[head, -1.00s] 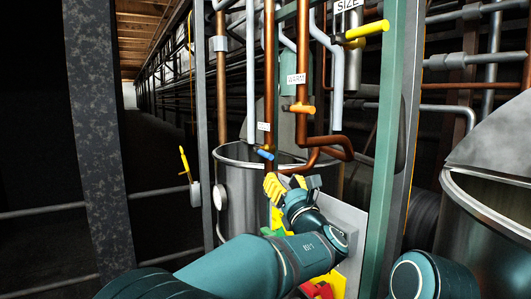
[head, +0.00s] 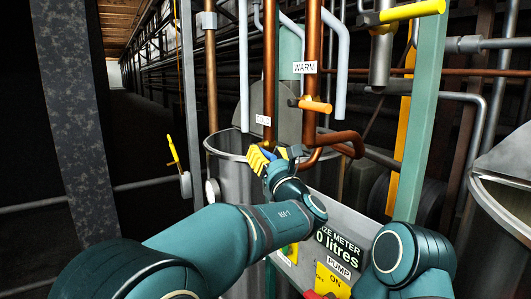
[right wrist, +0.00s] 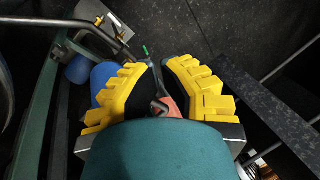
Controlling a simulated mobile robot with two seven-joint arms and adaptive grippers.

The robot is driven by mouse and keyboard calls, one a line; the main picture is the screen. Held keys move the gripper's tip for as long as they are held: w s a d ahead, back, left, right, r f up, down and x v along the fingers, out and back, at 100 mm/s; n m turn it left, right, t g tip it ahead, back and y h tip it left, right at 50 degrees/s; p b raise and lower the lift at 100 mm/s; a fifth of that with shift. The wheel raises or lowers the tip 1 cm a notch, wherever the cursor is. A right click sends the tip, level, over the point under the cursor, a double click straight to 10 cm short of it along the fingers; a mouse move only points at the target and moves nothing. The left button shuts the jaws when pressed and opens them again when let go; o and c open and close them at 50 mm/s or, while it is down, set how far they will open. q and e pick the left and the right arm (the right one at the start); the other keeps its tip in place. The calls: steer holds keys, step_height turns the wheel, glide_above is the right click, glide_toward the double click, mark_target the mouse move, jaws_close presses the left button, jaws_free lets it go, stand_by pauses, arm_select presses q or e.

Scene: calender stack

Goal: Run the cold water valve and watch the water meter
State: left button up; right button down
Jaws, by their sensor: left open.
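A blue valve handle (head: 267,154) is on a copper pipe in the head view, below a small label too small to read. My left gripper (head: 273,156) is open, its yellow fingers at the blue handle and partly covering it. I cannot tell whether they touch it. The meter panel (head: 348,222) reads "0 litres" under partly hidden lettering ending in "METER". My left arm covers part of it. My right gripper (right wrist: 160,85) shows in the right wrist view with its yellow fingers; whether it is open is unclear, and a reddish-grey thing shows between them.
An orange handle (head: 315,105) sits under the "WARM" label (head: 304,67), right of the blue one. A yellow lever (head: 412,11) is at the upper right. A yellow "PUMP ON" plate (head: 332,284) is low on the panel. A metal drum (head: 228,143) stands behind my left gripper.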

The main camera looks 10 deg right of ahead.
arm_select(q)
jaws_close()
steer(key=shift+r, duration=0.1)
steer(key=shift+r+g, duration=0.7)
steer(key=shift+g, duration=0.1)
steer(key=shift+w+a+r+n+g+h, duration=0.1)
steer(key=shift+w+r+n+g+h, duration=0.15)
steer(key=shift+r+g, duration=0.55)
steer(key=shift+w+a+r+n+g+h, duration=0.15)
steer(key=shift+w+r+n+g, duration=0.15)
steer(key=shift+g, duration=0.9)
steer(key=shift+s, duration=0.1)
